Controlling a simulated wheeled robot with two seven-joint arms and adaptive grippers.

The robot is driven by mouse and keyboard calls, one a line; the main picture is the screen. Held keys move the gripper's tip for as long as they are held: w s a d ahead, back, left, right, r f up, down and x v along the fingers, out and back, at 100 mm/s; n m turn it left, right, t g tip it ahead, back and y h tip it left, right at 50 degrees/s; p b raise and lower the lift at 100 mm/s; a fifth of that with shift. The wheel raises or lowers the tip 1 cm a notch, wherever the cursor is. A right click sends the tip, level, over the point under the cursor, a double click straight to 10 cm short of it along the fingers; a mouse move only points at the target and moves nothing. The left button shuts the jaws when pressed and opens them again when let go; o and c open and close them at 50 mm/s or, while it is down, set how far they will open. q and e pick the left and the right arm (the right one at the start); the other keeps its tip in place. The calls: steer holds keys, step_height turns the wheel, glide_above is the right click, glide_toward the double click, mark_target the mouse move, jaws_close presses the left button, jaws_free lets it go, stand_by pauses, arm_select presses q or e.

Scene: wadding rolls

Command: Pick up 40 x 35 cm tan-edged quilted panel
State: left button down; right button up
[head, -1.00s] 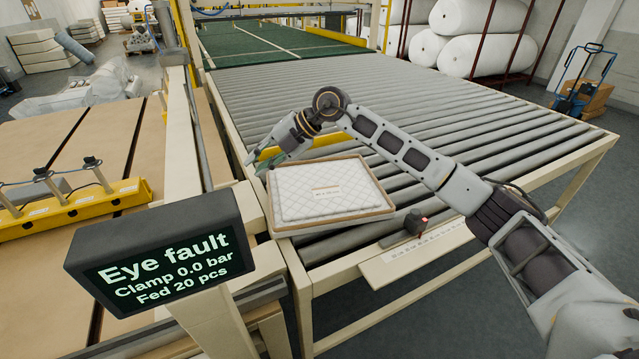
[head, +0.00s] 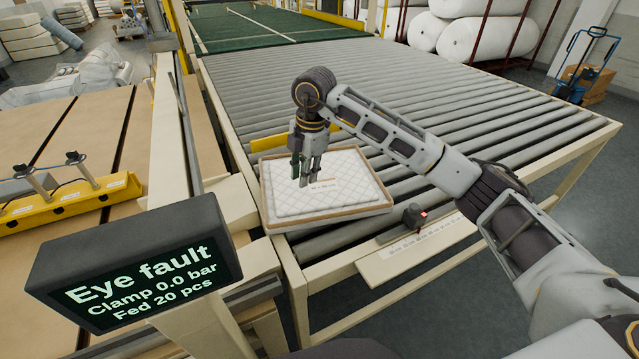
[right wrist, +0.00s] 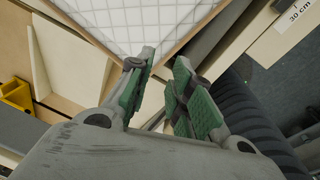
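The quilted panel (head: 345,178) is white with a diamond stitch, a tan edge and a small label. It lies flat at the near left end of the roller table. My right gripper (head: 305,178) points down over the left part of the panel in the head view. I cannot tell its exact height there. In the right wrist view its green-padded fingers (right wrist: 165,85) are apart with nothing between them. The panel (right wrist: 125,20) and its tan edge show beyond the fingertips. My left gripper is not in view.
A dark display (head: 135,265) reading "Eye fault" stands at the front left. White rolls (head: 485,38) lie at the back right.

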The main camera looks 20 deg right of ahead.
steer(key=shift+s+d+f+m+g+h, duration=0.2)
steer(key=shift+d+m, duration=0.25)
steer(key=shift+m, duration=0.4)
steer(key=shift+s+d+r+m+g+h, duration=0.15)
steer(key=shift+s+d+m+h, duration=0.2)
steer(key=shift+m, duration=0.55)
steer(key=shift+s+d+f+m+g+h, duration=0.2)
steer(key=shift+d+m, duration=0.3)
steer(key=shift+m, duration=0.35)
steer(key=shift+r, duration=0.1)
steer(key=shift+s, duration=0.1)
steer(key=shift+f+p, duration=0.55)
steer(key=shift+f, duration=3.75)
